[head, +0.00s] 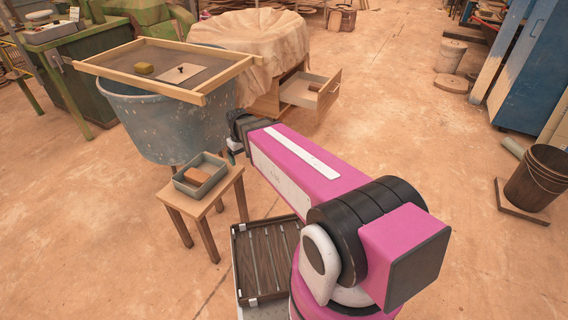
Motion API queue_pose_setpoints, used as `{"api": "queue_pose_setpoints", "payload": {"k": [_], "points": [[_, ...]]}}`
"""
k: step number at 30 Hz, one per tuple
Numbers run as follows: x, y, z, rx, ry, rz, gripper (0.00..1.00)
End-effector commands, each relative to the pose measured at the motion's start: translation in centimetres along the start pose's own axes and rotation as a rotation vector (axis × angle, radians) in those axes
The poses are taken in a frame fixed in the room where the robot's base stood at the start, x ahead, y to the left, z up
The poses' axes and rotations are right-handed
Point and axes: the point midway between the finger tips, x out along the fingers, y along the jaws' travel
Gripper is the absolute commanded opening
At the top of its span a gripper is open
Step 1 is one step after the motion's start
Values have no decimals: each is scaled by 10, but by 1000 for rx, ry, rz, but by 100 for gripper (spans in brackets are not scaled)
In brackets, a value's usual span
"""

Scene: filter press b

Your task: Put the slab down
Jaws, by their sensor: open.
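A brown, slab-like block (199,175) lies in a shallow grey tray (222,171) on a small wooden stool (172,197). A thin pale square piece (183,73) with a dark knob lies on the wood-framed screen (205,98) over the blue tub; I cannot tell which of these is the slab. My gripper (236,148) is at the far end of my pink arm, beside the tub's right side and above and right of the stool. It is open, mostly hidden by the arm, and I see nothing held in it.
The blue tub (165,130) stands behind the stool. Right of it is a cloth-covered table (245,35) with an open drawer (308,92). A slatted dark rack (262,262) is beside my arm's base.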

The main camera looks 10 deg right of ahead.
Motion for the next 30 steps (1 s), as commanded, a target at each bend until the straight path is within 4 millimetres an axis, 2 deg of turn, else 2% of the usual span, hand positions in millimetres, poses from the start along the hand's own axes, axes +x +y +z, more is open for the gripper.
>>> {"api": "queue_pose_setpoints", "payload": {"k": [1,6,9,12,17,30], "points": [[-1,20,26,60,-1,0,89],[0,70,83,244,1,0,89],[0,90,110,328,1,0,89],[-1,102,128,388,2,1,89],[0,111,140,430,4,1,89],[0,111,140,430,3,1,89]]}}
